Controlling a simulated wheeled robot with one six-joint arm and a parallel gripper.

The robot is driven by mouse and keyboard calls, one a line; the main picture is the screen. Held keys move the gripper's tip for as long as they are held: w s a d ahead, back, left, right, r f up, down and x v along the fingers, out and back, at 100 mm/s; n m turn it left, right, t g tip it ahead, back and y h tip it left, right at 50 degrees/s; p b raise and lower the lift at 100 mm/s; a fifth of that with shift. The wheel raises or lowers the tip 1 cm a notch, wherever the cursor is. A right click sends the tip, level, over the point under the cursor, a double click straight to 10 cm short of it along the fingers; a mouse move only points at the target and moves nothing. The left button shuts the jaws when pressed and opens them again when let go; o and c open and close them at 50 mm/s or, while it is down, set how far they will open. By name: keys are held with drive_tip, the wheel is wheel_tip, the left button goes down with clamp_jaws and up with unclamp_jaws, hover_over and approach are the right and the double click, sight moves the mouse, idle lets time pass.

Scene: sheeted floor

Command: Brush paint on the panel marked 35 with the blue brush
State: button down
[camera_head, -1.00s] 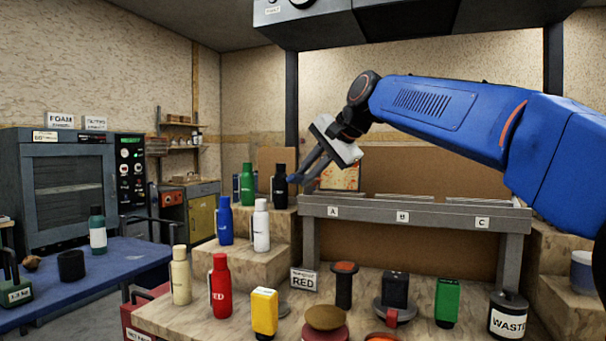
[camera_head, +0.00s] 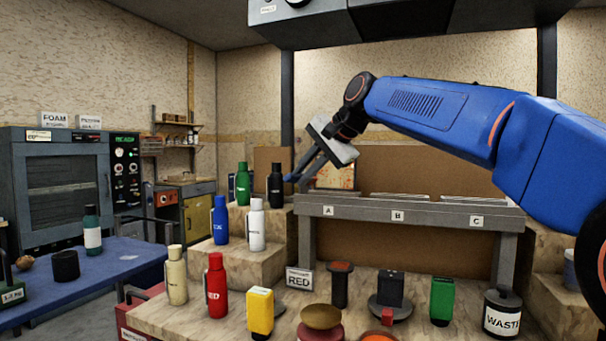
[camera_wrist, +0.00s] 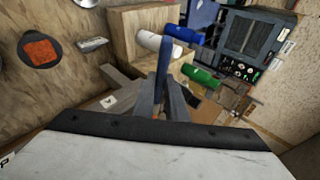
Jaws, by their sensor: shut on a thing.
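My gripper (camera_head: 296,178) hangs at the end of the blue arm, near the left end of the rack marked A, B and C. It is shut on a slim blue thing that looks like the blue brush (camera_wrist: 164,62); in the wrist view it stands up between the fingers. In the head view only a small blue piece shows at the fingertips, close to the black bottle (camera_head: 275,185). I cannot make out a panel marked 35. A yellow-orange board (camera_head: 342,177) stands behind the gripper, partly hidden, with no readable number.
The grey rack (camera_head: 365,211) holds pale flat pieces. Green (camera_head: 243,186), blue (camera_head: 220,222), white (camera_head: 256,226), cream (camera_head: 176,278) and red (camera_head: 216,290) bottles stand on wooden steps. A waste can (camera_head: 502,318) is at the front right. Open air lies above the rack.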

drive_tip(key=shift+w+d+f, duration=0.1)
drive_tip(key=shift+w+d, duration=0.2)
drive_tip(key=shift+w, duration=0.45)
drive_tip(key=shift+d, duration=0.1)
idle(0.3)
